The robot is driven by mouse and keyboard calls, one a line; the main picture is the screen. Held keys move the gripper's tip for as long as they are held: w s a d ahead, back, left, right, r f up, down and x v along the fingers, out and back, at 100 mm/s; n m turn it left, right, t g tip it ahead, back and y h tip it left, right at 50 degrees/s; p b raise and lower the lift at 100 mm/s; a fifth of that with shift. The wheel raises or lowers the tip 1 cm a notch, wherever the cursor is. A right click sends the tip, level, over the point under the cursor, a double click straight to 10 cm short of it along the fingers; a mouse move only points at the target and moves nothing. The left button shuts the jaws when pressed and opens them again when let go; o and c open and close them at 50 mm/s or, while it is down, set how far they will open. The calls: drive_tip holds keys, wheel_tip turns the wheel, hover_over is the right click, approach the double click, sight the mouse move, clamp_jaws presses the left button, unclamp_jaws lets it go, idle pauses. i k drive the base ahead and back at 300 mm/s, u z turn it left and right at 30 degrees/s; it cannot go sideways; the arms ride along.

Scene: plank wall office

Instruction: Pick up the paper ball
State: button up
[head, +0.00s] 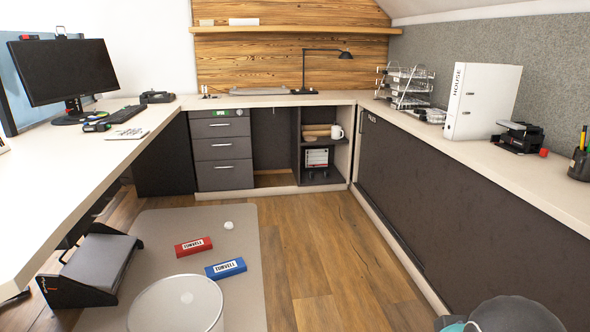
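A small white crumpled ball, the paper ball (229,225), lies on the grey floor mat (240,290), near the mat's far right part. It is in plain view, with nothing on it. A red box (193,246) and a blue box (225,268) lie on the mat just nearer than the ball, apart from it. My gripper is not in view. Only a grey rounded part of my arm with a teal cap shows at the bottom right edge.
A pale round-topped cylinder (177,304) stands at the bottom, near the blue box. Desks and cabinets (460,190) line the sides and back. The wooden floor (330,250) right of the mat is clear.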

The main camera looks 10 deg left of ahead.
sight(229, 226)
drive_tip(key=u, duration=0.45)
drive_tip(key=i, duration=1.45)
drive_tip(key=u, duration=0.5)
drive_tip(key=k, duration=0.55)
drive_tip(key=z, duration=0.95)
drive_tip(key=i, duration=3)
drive_tip(key=u, duration=1.55)
drive_tip(key=i, duration=0.8)
drive_tip(key=u, duration=0.75)
